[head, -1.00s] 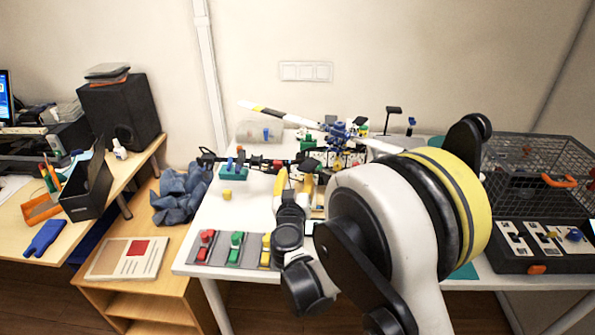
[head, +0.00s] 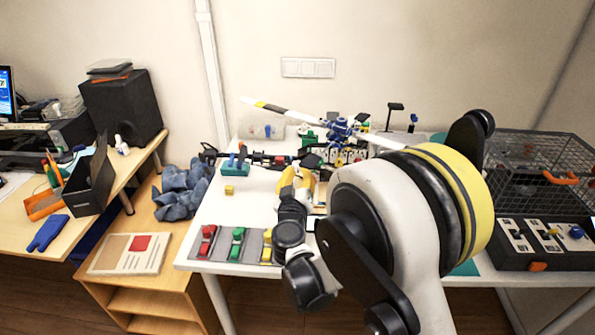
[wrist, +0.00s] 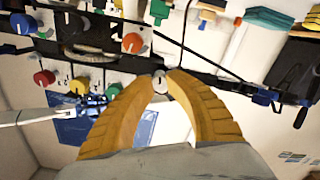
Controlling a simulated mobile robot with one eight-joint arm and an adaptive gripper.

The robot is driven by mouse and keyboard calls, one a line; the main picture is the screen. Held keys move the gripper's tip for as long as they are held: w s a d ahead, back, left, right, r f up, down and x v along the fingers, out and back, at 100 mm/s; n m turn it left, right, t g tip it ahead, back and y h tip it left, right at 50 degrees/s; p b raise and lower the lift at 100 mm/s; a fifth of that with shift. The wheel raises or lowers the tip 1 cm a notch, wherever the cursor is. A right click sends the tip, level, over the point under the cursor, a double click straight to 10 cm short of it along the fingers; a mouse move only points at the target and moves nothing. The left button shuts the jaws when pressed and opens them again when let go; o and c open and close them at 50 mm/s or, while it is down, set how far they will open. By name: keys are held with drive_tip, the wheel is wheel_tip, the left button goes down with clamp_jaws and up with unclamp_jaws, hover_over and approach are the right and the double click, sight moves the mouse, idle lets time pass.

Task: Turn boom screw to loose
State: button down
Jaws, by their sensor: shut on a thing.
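The boom screw (wrist: 160,82) is a small pale round head with a dark mark, on the dark tail boom (wrist: 185,72) in the wrist view. My gripper (wrist: 162,76) has its two yellow ribbed fingers closed on it, one tip on each side. In the head view the model helicopter (head: 341,131) stands on the white table, its dark boom (head: 262,158) reaching left. My gripper (head: 299,176) is at the boom there, and the screw is hidden. The screw's exact turn is hard to read.
Knobs in red (wrist: 44,78), orange and green lie near the fingers in the wrist view. A teal block (head: 235,170) supports the boom's left part. Red (head: 206,241), green and yellow pieces stand at the table's front edge. A wire cage (head: 535,165) stands right.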

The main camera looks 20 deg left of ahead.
drive_tip(key=n, duration=1.3)
drive_tip(key=shift+n, duration=0.4)
idle(0.3)
drive_tip(key=c, duration=1.3)
unclamp_jaws()
drive_tip(key=v, duration=0.7)
drive_tip(key=shift+s, duration=0.25)
